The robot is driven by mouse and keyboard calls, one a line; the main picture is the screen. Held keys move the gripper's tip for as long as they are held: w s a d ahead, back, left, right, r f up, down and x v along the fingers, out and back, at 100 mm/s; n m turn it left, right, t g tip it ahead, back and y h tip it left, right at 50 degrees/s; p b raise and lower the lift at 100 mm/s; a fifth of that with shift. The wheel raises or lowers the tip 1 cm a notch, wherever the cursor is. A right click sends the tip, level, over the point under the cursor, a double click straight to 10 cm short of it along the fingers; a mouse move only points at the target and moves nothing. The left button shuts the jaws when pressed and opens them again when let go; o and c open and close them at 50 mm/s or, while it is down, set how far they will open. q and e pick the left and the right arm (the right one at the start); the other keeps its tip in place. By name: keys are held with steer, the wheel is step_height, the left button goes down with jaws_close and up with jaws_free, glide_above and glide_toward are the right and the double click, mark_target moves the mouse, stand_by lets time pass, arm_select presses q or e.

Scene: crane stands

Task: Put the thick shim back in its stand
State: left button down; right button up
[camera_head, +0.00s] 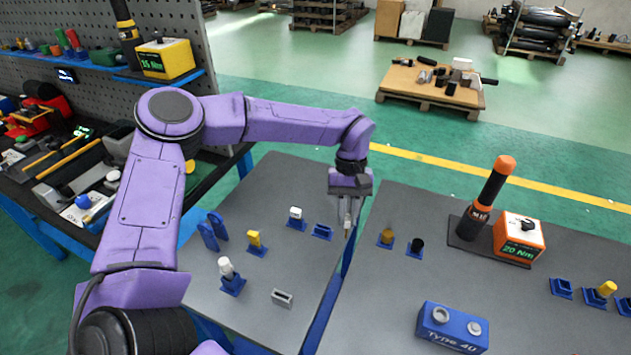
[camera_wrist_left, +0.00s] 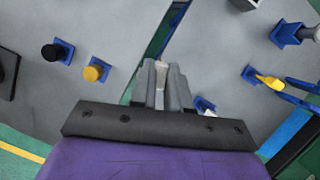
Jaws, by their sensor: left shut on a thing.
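My left gripper (camera_head: 347,214) hangs fingers down over the gap between the two grey tables. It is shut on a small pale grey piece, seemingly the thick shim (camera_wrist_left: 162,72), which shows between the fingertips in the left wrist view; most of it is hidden. An empty blue stand (camera_head: 322,231) sits on the left table, just left of the gripper in the head view. I cannot tell how high the shim is above the table. My right gripper is not in view.
On the left table are a white piece (camera_head: 296,213), a yellow piece (camera_head: 254,239) and a white-topped piece (camera_head: 226,267), all in blue stands, and a grey slotted block (camera_head: 283,298). Yellow (camera_head: 387,238) and black (camera_head: 417,245) round pieces stand right of the gap.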

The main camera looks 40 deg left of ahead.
arm_select(q)
steer(key=w+a+r+n+t+h+p, duration=0.1)
steer(key=a+n+t, duration=0.3)
steer(key=a+n, duration=0.4)
steer(key=shift+w+a+r+n+h, duration=0.15)
steer(key=shift+r+n+h, duration=0.2)
steer(key=shift+n, duration=2.65)
steer(key=b, duration=0.4)
glide_toward(329, 231)
steer(key=shift+w+d+f, duration=0.3)
steer(key=shift+d+f, duration=0.1)
steer(key=shift+f, duration=0.25)
steer(key=shift+f, duration=0.1)
steer(key=shift+f+b, duration=1.1)
steer(key=shift+f, duration=0.6)
steer(key=c, duration=1)
jaws_free()
steer(key=shift+r, duration=0.1)
